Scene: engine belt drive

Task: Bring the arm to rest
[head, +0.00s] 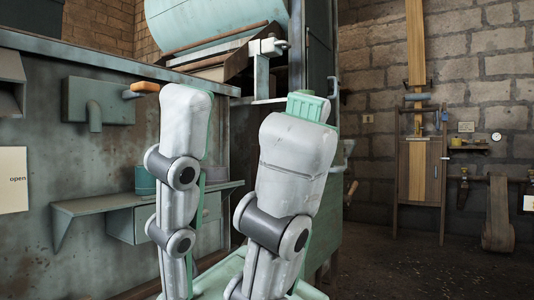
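My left arm (184,140) rises from the bottom of the head view, its white links and dark grey joints nearly upright. My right arm (294,165) rises beside it, leaning a little to the right, with a green ribbed block (308,107) at its top. The two arms are apart. I cannot make out the fingers of either gripper; both seem hidden behind the arms or out of the picture. Nothing held is visible.
A grey-green machine wall (60,185) with a shelf (90,205) stands close behind my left arm. A wooden handle (146,87) sticks out near its upper link. A pale bracket (262,75) stands behind the arms. Open floor (410,265) lies to the right.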

